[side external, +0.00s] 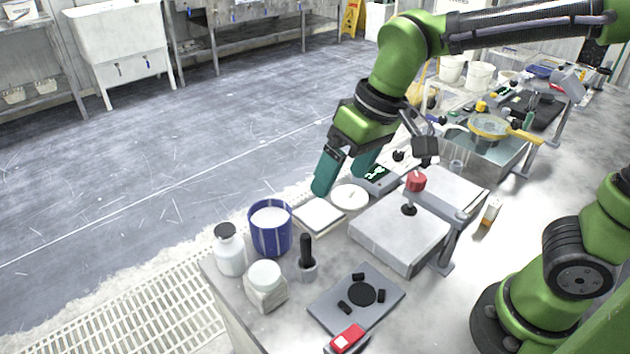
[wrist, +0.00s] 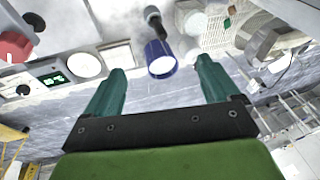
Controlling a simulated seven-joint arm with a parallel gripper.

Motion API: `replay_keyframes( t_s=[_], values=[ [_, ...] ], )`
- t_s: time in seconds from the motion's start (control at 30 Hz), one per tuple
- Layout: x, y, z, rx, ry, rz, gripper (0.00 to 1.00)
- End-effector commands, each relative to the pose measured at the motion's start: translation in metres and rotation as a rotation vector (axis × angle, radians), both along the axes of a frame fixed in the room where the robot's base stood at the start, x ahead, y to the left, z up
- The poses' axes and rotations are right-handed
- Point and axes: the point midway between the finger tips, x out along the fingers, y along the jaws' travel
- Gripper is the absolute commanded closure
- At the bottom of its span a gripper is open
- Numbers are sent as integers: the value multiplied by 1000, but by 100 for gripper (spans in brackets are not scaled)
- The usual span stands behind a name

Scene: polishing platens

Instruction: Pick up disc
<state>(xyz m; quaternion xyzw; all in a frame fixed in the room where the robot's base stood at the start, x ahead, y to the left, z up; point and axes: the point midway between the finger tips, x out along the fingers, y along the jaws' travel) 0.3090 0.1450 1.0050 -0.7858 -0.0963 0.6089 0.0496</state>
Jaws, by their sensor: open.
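Two flat round things could be the disc, and I cannot tell which is meant. A dark disc (side external: 362,293) lies on a grey plate (side external: 325,308) at the front of the bench, with several small black blocks around it. A white round disc (side external: 349,197) lies beside a device with a green display, and it also shows in the wrist view (wrist: 83,66). My gripper (side external: 343,177) is open, its teal fingers wide apart and pointing down above the back edge of the bench, near the white disc. In the wrist view my gripper (wrist: 159,72) has nothing between its fingers.
A white square pad (side external: 319,216), blue container (side external: 270,228), white bottle (side external: 229,250), white jar (side external: 265,285) and black-handled tool (side external: 307,255) stand nearby. A grey box (side external: 400,238) with a red knob (side external: 416,181) above it is to the right. A red-and-white item (side external: 347,339) lies in front.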

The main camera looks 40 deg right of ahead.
Motion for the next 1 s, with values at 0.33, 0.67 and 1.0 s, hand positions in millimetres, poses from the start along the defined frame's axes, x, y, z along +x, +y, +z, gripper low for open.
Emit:
replay_keyframes(
  t_s=[0.33,0.67,1.0],
  values=[
    [47,124,-23,-217,177,310,11],
    [53,130,-14,-257,212,325,11],
    [53,129,-86,-257,211,325,11]
  ],
)
